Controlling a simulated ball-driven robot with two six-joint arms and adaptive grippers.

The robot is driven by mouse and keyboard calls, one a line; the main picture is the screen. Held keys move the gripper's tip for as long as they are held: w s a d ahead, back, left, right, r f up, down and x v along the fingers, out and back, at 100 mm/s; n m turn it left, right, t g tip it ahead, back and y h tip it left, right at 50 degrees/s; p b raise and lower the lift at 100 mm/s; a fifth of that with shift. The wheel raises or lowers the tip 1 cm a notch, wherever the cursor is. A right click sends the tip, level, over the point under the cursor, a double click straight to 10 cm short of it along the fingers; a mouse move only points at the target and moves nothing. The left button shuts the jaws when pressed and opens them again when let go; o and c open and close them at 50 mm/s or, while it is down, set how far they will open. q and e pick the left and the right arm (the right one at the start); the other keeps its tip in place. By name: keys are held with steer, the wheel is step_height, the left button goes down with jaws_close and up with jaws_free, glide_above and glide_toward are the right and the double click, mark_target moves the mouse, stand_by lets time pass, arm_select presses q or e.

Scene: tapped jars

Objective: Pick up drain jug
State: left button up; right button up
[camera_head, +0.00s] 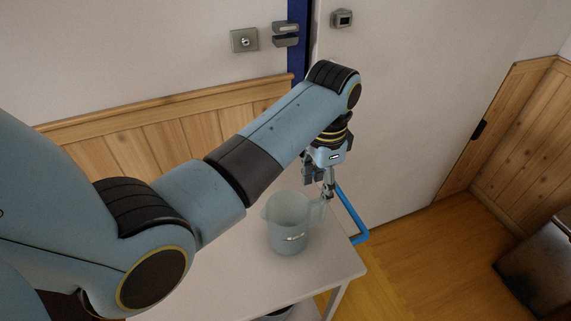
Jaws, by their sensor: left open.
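The drain jug (287,224) is a translucent, pale grey-green jug with a small dark marking on its front. It stands upright on a light table (237,277), near its right end. Its handle is on the right side. My left gripper (328,192) points down at the jug's handle side, with its fingers open. The fingers overlap the handle area in the picture, and I cannot tell whether they touch it. My left arm crosses the view from the left and hides part of the table. My right gripper is not in view.
A wall with wood panelling (160,135) runs behind the table. A dark-topped box (540,265) is at the far right. The wooden floor (430,260) between is clear.

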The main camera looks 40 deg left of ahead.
mark_target(318, 200)
arm_select(q)
steer(key=f, duration=0.2)
steer(key=shift+s+d+f, duration=0.15)
steer(key=shift+d+f, duration=0.05)
steer(key=shift+f, duration=0.1)
steer(key=shift+a+f, duration=0.1)
steer(key=shift+f, duration=0.25)
steer(key=shift+a+f, duration=0.1)
steer(key=shift+f, duration=0.3)
step_height(318, 200, down, 4)
steer(key=shift+r, duration=0.1)
steer(key=shift+f, duration=0.5)
jaws_close()
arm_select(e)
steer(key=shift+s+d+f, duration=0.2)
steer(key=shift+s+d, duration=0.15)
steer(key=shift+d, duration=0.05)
